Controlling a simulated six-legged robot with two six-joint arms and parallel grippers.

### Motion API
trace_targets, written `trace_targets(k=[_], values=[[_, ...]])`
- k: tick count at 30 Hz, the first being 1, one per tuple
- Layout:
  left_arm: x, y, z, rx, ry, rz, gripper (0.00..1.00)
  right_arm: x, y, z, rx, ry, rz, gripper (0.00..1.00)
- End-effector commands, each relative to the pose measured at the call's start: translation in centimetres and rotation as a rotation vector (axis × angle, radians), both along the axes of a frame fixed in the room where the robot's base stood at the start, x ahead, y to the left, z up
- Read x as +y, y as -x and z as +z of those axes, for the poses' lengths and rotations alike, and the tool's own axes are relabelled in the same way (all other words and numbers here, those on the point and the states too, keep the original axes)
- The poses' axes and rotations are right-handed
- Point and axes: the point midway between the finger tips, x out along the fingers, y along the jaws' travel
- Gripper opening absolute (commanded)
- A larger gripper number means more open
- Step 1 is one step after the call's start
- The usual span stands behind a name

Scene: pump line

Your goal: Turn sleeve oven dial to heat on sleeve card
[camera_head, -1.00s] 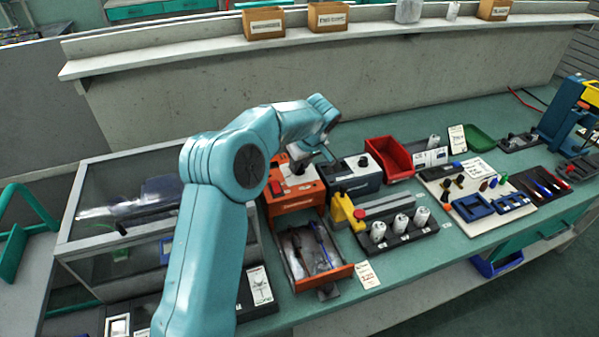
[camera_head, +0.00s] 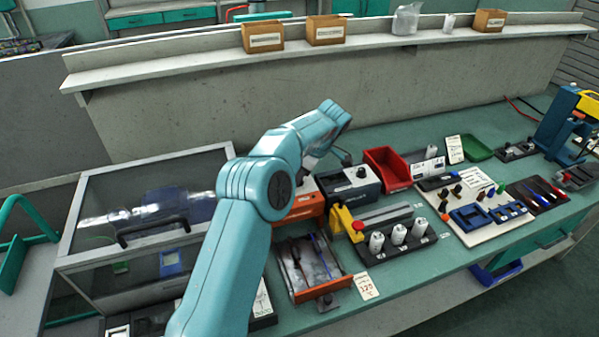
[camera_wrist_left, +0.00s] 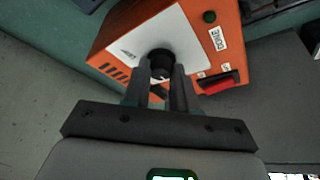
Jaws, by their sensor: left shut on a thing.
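The orange sleeve oven (camera_head: 306,206) stands on the bench, largely hidden by my left arm in the head view. In the left wrist view its orange body (camera_wrist_left: 112,38) has a white panel (camera_wrist_left: 150,32) with a black dial (camera_wrist_left: 161,62). My left gripper (camera_wrist_left: 160,80) is shut on the dial, one finger on each side. The dial's marks are too small or hidden to read. My right gripper is not in view.
A dark grey box (camera_head: 350,186) and a red bin (camera_head: 388,169) stand right of the oven. A glazed cabinet (camera_head: 140,215) stands left. The oven has a red switch (camera_wrist_left: 218,84).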

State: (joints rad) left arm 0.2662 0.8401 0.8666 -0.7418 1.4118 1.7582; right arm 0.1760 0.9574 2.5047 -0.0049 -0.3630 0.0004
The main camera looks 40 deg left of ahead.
Motion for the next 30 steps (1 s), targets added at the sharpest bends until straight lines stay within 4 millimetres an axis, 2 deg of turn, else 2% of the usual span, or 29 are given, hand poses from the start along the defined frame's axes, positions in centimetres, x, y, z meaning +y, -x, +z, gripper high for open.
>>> trace_targets(k=[12,13,15,25,30], values=[[-0.2,0.0,-0.2,0.003,0.006,0.006,0.0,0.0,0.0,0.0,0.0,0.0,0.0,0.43],[-0.2,0.0,-0.2,0.003,0.006,0.006,0.36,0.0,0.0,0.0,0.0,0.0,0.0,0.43],[-0.2,0.0,-0.2,0.003,0.005,0.006,0.52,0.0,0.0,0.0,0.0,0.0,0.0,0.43],[-0.2,-0.1,0.3,-0.001,0.002,0.005,0.52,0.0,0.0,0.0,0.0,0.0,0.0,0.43],[-1.2,-0.5,2.8,-0.005,0.002,0.004,0.52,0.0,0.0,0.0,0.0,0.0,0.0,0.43]])
